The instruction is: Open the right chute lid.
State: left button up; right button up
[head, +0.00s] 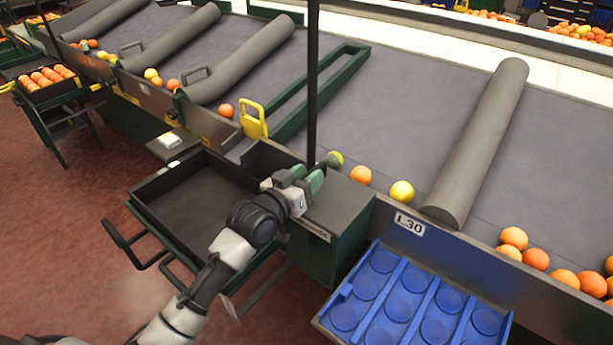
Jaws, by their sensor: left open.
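A yellow upright handle (253,121) stands at the lower edge of the sloping grey deck, at the foot of a green frame (322,90). I cannot tell for sure whether it belongs to the right chute lid, and no lid is clearly marked. My left gripper (317,180) is to the right of and below the handle, apart from it, over the dark box at the deck's edge. It is open, and I see nothing held in it. My right gripper is out of view.
A dark, empty-looking tray (150,190) lies left of my arm. A blue cupped tray (332,310) is at lower right. A dark pole (312,80) rises beside the gripper. Oranges (361,175) and a yellow fruit (402,191) rest along the deck's lower edge.

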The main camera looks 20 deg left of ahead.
pick_arm(q)
jog(key=shift+c, duration=0.3)
grip_shut()
